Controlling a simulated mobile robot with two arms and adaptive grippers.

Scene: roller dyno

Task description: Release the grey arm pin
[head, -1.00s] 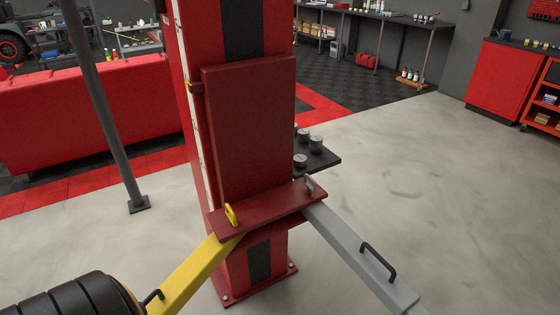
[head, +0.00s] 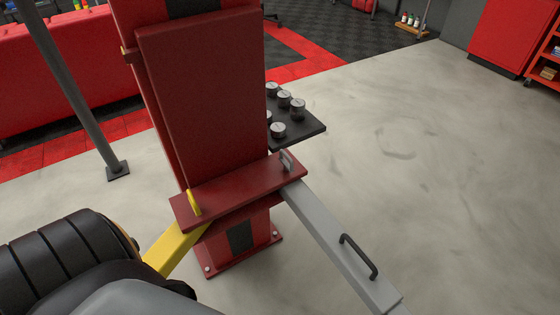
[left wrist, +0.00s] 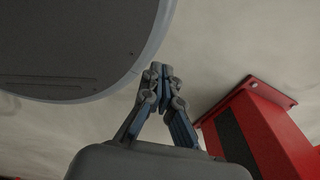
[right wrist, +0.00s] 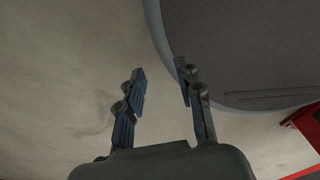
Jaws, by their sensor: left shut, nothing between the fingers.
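The grey arm pin (head: 287,160) is a small grey loop standing on the right end of the red carriage plate (head: 235,190), above the root of the grey lift arm (head: 335,245). The grey arm reaches down to the right and carries a dark handle (head: 359,257). A yellow pin (head: 194,202) stands at the plate's left end, over the yellow arm (head: 172,249). My left gripper (left wrist: 160,72) is shut and empty in the left wrist view, with the red post base beside it. My right gripper (right wrist: 160,72) is open and empty over bare floor. Neither gripper shows in the head view.
The red post (head: 205,90) stands in the middle. A dark tray with several round metal adapters (head: 316,130) juts out behind it at right. A slanted grey pole (head: 75,90) stands at left. The concrete floor (head: 430,180) at right is clear.

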